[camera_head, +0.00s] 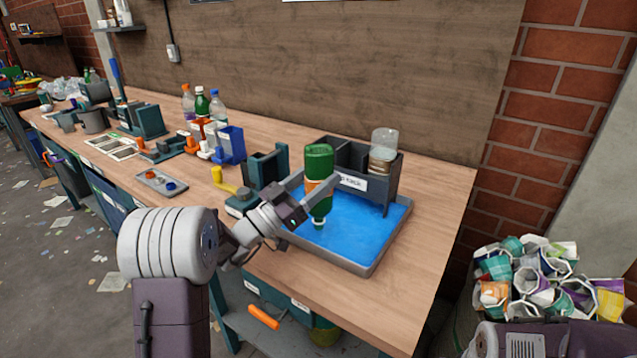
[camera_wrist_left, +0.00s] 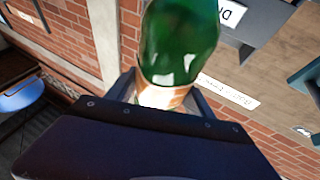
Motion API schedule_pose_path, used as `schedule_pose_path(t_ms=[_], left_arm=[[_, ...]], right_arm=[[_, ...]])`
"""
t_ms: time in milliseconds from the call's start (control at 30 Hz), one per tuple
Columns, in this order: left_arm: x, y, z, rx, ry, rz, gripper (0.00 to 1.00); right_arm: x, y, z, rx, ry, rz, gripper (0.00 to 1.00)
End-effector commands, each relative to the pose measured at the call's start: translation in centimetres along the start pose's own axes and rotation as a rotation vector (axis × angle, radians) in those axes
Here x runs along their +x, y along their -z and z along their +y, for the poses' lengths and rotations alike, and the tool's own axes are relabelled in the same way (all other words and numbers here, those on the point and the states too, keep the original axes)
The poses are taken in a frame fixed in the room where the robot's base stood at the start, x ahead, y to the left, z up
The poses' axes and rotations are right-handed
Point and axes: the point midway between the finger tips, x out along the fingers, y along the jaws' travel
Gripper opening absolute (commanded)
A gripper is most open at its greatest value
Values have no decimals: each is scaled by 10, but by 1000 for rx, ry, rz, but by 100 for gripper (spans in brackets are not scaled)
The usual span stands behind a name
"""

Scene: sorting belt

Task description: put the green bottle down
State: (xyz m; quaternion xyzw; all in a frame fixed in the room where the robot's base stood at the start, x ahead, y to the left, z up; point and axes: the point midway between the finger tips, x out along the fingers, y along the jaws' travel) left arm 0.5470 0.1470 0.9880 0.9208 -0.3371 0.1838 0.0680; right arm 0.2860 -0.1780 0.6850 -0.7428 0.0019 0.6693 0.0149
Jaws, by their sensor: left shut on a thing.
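The green bottle (camera_head: 319,162) has an orange label and is upside down, its neck and cap pointing down, over the blue-bottomed tray (camera_head: 376,262). My left gripper (camera_head: 312,188) is shut around its labelled middle. In the left wrist view, the green bottle (camera_wrist_left: 180,40) rises from between the fingers, and its lower part is hidden by the gripper. Whether the cap touches the blue surface is hard to tell. A dark rack (camera_head: 391,186) with a white label stands just behind the bottle. My right gripper is not in view.
A clear bottle (camera_head: 384,142) stands in the rack's right slot. Several bottles (camera_head: 202,104), a blue holder (camera_head: 230,144) and a small grey tray (camera_head: 161,182) are farther left on the bench. A bin of crushed cups (camera_head: 540,285) is at the right. The bench's front right is clear.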

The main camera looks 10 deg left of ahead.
Motion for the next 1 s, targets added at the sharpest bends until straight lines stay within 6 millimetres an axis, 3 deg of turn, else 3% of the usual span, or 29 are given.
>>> schedule_pose_path(t_ms=[67, 467, 500, 567, 867, 967, 1000], left_arm=[[-5, -12, 0, -2, 1, -1, 16], [-6, -15, 0, 1, 0, 0, 16], [-5, -13, 0, 0, 0, 0, 69], [-5, -13, 0, 0, 0, 0, 82], [-5, -12, 0, 0, 0, 0, 82], [-3, -7, 0, 0, 0, 0, 82], [-10, -11, -1, 1, 3, -1, 82]], right_arm=[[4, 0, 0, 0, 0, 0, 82], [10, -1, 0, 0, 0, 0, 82], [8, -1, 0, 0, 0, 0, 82], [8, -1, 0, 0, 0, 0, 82], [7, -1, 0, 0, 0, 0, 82], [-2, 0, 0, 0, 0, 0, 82], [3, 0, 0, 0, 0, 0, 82]])
